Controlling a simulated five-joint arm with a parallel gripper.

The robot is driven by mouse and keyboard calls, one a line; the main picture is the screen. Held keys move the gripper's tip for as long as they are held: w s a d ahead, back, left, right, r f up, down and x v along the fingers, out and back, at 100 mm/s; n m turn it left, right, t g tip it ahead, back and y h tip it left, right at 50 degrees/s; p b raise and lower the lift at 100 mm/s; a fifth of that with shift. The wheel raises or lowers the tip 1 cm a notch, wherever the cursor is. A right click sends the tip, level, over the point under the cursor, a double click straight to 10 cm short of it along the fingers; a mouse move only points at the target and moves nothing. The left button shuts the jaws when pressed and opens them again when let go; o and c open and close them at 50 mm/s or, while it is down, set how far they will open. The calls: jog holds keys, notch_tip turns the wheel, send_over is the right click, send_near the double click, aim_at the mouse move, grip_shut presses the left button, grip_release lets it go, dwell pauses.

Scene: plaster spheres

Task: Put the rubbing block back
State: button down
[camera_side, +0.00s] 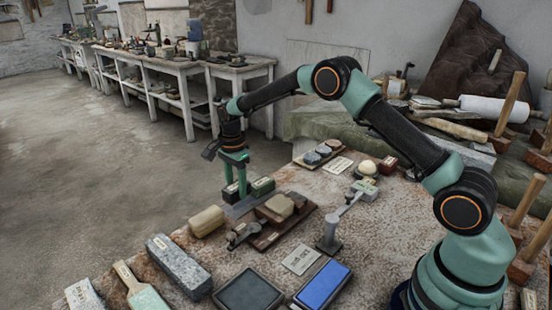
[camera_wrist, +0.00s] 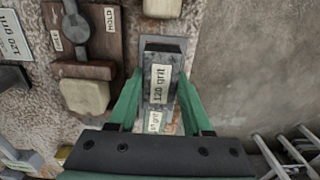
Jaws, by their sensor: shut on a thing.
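My gripper (camera_side: 237,178) reaches down at the far edge of the table and also shows in the wrist view (camera_wrist: 159,84). Its green fingers are shut on a dark rubbing block (camera_wrist: 162,62) with a pale "120 grit" label. In the side view this block (camera_side: 231,191) is partly hidden by the fingers. A grey plate (camera_side: 238,209) lies under or just below it; whether the block touches it I cannot tell. A similar dark green block (camera_side: 262,186) stands to the right. A second grit label (camera_wrist: 154,122) shows near the jaws.
A brown wooden board (camera_side: 268,236) with a clamp and pale lump is close beside the plate. A tan block (camera_side: 206,221) lies to the left. Bare floor (camera_side: 110,185) lies beyond the table edge.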

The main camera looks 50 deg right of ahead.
aim_at(237, 197)
jog(key=shift+f, duration=1.75)
jog(key=shift+f, duration=0.1)
jog(key=shift+c, duration=1.7)
grip_release()
